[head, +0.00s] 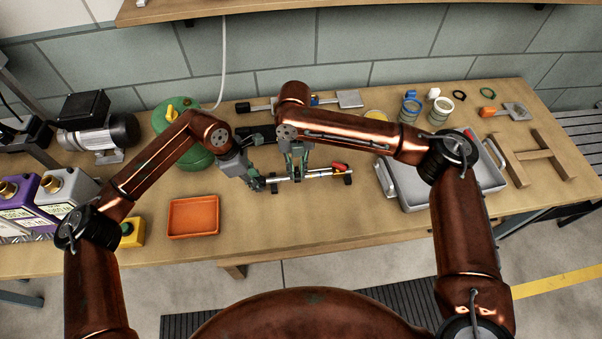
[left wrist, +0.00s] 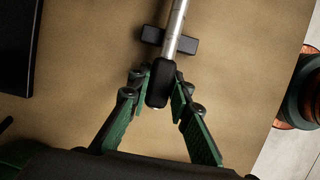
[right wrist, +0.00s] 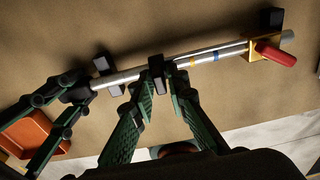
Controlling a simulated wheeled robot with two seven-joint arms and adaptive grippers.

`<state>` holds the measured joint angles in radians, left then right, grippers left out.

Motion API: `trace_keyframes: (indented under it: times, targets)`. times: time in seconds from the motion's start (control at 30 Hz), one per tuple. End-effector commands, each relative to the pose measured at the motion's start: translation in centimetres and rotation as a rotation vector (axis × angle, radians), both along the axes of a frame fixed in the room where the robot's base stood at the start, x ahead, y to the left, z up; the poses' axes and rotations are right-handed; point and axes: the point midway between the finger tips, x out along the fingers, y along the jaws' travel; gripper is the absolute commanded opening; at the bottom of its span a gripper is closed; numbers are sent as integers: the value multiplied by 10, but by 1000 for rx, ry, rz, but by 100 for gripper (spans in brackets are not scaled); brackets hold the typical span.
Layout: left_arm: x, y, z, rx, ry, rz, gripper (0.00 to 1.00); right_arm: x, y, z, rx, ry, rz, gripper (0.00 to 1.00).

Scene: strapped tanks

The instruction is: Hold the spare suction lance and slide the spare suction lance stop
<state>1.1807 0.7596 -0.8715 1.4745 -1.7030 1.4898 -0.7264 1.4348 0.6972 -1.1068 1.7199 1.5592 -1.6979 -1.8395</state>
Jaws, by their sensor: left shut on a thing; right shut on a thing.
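The spare suction lance (right wrist: 205,56) is a thin silvery rod with blue and yellow bands, lying level just above the bench on two dark supports. It also shows in the head view (head: 315,174). My left gripper (head: 262,184) is shut on its black end grip (left wrist: 160,84). My right gripper (head: 297,174) is shut around a dark block on the rod, apparently the lance stop (right wrist: 156,66); the fingers partly hide it. This block sits between the left support and the coloured bands. At the far end is a yellow bracket with a red handle (right wrist: 275,53).
An orange tray (head: 194,217) lies front left, with a green tank (head: 185,146) behind it. A grey tray (head: 405,192) is on the right, near a wooden frame (head: 541,157). Jars and small tools line the back. The bench in front of the lance is clear.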

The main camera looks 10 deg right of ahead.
Motion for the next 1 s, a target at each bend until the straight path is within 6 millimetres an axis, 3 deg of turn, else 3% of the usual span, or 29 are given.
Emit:
trace_keyframes:
  times: [1.0]
  targets:
    - [0,1,0,3,0,1,0,1,-28,0,-1,-1,-2,0]
